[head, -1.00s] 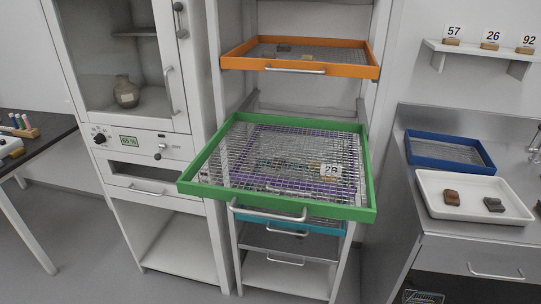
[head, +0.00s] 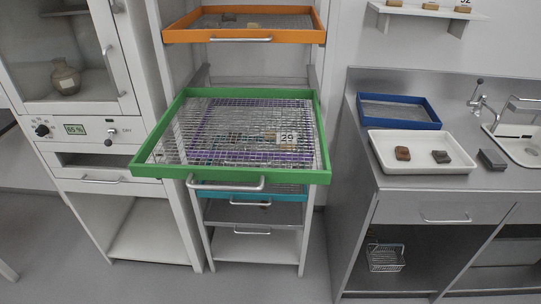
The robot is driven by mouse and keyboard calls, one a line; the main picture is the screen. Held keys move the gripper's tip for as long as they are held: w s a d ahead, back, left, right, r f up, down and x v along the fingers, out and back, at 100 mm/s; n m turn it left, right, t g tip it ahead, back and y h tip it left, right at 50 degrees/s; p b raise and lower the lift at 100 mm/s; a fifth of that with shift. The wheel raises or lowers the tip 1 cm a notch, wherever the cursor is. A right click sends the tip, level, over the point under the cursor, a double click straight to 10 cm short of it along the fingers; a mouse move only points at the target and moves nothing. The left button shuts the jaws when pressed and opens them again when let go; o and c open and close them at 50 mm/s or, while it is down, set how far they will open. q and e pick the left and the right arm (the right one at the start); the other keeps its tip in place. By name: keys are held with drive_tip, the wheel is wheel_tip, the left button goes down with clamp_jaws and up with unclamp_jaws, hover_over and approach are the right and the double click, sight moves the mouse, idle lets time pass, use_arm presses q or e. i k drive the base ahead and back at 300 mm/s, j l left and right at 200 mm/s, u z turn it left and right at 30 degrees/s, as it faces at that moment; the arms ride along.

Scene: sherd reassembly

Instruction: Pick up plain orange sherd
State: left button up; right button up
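A reddish-brown sherd (head: 402,153) lies in the left part of the white tray (head: 425,168) on the steel counter. It is the most orange-looking sherd in view, though I cannot tell whether its face is plain. A dark grey sherd (head: 440,157) lies to its right in the same tray, apart from it. Small brownish sherds (head: 229,16) lie in the orange-framed mesh drawer (head: 243,36), too small to tell their markings. Neither of my grippers is in view.
A blue tray (head: 398,125) stands behind the white tray. A grey block (head: 492,159) sits between the white tray and the sink (head: 525,151).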

sight(402, 153)
drive_tip(key=z, duration=1.4)
drive_tip(key=i+l, duration=0.2)
drive_tip(key=l, duration=0.15)
drive_tip(key=i+l+u, duration=0.1)
drive_tip(key=i+l, duration=0.3)
drive_tip(key=l, duration=0.25)
drive_tip(key=i+l+u, duration=0.15)
drive_tip(key=l, duration=0.2)
drive_tip(key=i+l, duration=0.2)
drive_tip(key=l, duration=0.15)
